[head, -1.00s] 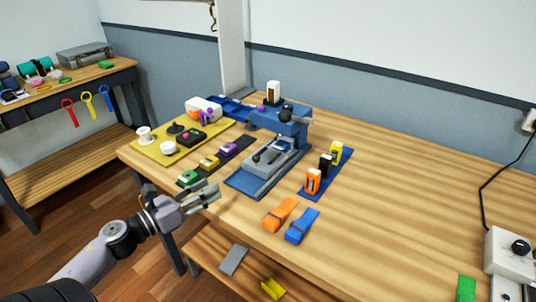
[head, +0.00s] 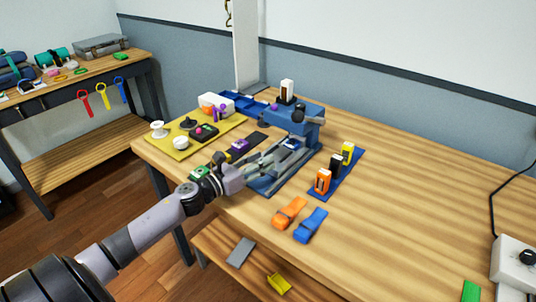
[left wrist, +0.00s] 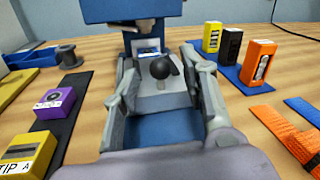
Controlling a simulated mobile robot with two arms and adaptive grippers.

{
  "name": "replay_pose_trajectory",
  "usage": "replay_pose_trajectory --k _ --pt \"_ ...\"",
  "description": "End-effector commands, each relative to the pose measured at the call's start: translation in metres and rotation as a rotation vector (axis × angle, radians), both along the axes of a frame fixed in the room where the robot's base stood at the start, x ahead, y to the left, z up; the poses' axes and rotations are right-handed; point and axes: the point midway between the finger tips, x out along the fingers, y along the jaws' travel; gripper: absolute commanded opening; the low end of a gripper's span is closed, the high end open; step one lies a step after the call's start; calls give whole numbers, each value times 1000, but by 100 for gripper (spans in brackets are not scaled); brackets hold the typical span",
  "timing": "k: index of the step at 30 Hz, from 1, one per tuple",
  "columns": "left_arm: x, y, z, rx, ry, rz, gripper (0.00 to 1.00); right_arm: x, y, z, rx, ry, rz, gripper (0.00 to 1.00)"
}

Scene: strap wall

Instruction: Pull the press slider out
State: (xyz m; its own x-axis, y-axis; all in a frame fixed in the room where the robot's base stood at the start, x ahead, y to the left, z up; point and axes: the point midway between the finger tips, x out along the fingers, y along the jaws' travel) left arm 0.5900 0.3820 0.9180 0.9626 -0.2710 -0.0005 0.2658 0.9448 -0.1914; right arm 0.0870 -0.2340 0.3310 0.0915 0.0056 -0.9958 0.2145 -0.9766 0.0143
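The blue press (head: 305,122) stands on the table with its blue base (head: 268,186) running toward the near edge. The grey slider (left wrist: 155,102) sits on the base under the press head, with a dark ball knob (left wrist: 161,68) on top. My left gripper (head: 285,152) reaches over the base from the front. In the left wrist view its two fingers (left wrist: 162,85) stand apart on either side of the slider and knob, with clear gaps beside the knob. In the head view the arm hides much of the slider. My right gripper is not in view.
Orange, black and yellow blocks stand on a blue strip (head: 325,191) to the right. An orange strap (head: 289,212) and a blue strap (head: 311,225) lie near the front edge. A yellow mat (head: 182,152) with spools is at left.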

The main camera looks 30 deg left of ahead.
Motion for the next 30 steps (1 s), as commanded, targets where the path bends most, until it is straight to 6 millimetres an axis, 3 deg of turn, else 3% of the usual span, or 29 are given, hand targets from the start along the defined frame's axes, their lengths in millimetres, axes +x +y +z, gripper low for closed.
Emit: replay_pose_trajectory --k 8,20,30 --pt "27 -7 1 -1 -1 0 40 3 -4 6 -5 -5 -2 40" --pt "31 -9 0 -1 0 -1 39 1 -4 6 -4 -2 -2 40" --pt "31 -9 0 -1 0 0 17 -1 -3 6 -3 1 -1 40"
